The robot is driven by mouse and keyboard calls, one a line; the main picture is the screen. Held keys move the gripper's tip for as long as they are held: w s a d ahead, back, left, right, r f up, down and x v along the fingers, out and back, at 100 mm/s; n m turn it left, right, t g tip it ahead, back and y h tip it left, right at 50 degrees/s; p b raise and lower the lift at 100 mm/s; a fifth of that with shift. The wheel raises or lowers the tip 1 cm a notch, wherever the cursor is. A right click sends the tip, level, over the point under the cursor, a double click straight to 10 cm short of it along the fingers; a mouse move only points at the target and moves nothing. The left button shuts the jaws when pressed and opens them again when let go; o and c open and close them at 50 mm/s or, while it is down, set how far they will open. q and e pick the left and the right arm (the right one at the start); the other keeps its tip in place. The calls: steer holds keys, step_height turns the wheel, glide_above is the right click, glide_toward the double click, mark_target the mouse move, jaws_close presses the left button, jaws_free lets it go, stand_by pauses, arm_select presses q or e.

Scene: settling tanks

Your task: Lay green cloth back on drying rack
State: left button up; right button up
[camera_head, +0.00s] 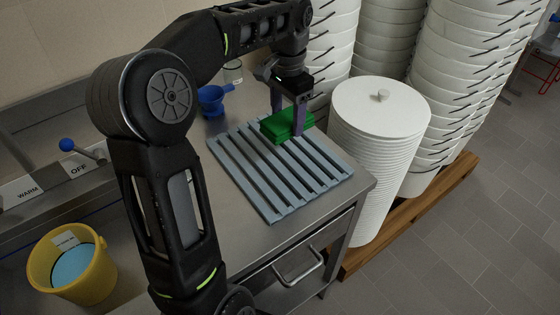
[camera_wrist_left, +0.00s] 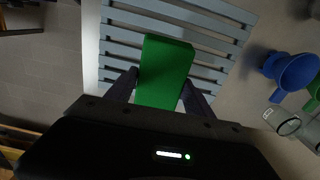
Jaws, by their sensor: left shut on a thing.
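The green cloth (camera_head: 287,125) is a folded block over the far end of the blue-grey slatted drying rack (camera_head: 262,185) on the steel counter. My left gripper (camera_head: 288,120) reaches down from above and is shut on the cloth, one finger on each side. In the left wrist view the cloth (camera_wrist_left: 165,72) lies between the two fingers (camera_wrist_left: 163,88), with the rack slats (camera_wrist_left: 210,28) behind it. I cannot tell whether the cloth touches the slats. My right gripper is not in view.
A blue funnel (camera_head: 212,100) and a clear jar (camera_head: 233,72) stand behind the rack. A yellow bucket (camera_head: 98,270) is at the lower left, near a blue-knobbed lever (camera_head: 67,145). Stacked white tubs (camera_head: 385,125) stand close right of the counter. Most of the rack is bare.

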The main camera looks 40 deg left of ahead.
arm_select(q)
steer(key=shift+s+a+r, duration=0.45)
steer(key=shift+s+a, duration=0.05)
steer(key=shift+a, duration=0.2)
steer(key=shift+f, duration=0.45)
step_height(320, 180, down, 5)
steer(key=shift+b, duration=0.55)
steer(key=shift+f, duration=0.2)
step_height(320, 180, down, 4)
steer(key=shift+r, duration=0.2)
steer(key=shift+f, duration=0.1)
